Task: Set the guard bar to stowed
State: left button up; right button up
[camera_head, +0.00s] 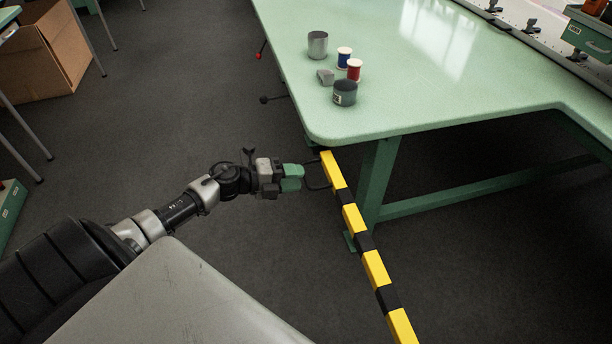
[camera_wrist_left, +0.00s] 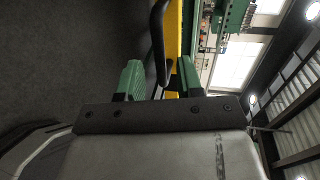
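The guard bar (camera_head: 376,268) is a long yellow-and-black striped bar. It runs from under the near corner of the green table down to the bottom edge of the head view. A dark loop handle (camera_head: 316,186) sticks out from its left side near the table corner. My left gripper (camera_head: 300,177) is at this handle, its green fingers pointing at the bar. In the left wrist view the fingers are apart, and the black handle (camera_wrist_left: 157,42) shows between them, with the yellow bar (camera_wrist_left: 173,40) just beyond. Contact with the handle cannot be told. My right gripper is not in view.
The green table (camera_head: 400,110) holds a grey cup (camera_head: 317,44), blue spool (camera_head: 344,58), red spool (camera_head: 354,70), small grey block (camera_head: 325,76) and dark tin (camera_head: 345,93). A table leg (camera_head: 375,185) stands behind the bar. A cardboard box (camera_head: 45,60) is far left. The floor between is clear.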

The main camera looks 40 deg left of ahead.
pick_arm(q)
jog(key=shift+x, duration=1.6)
grip_shut()
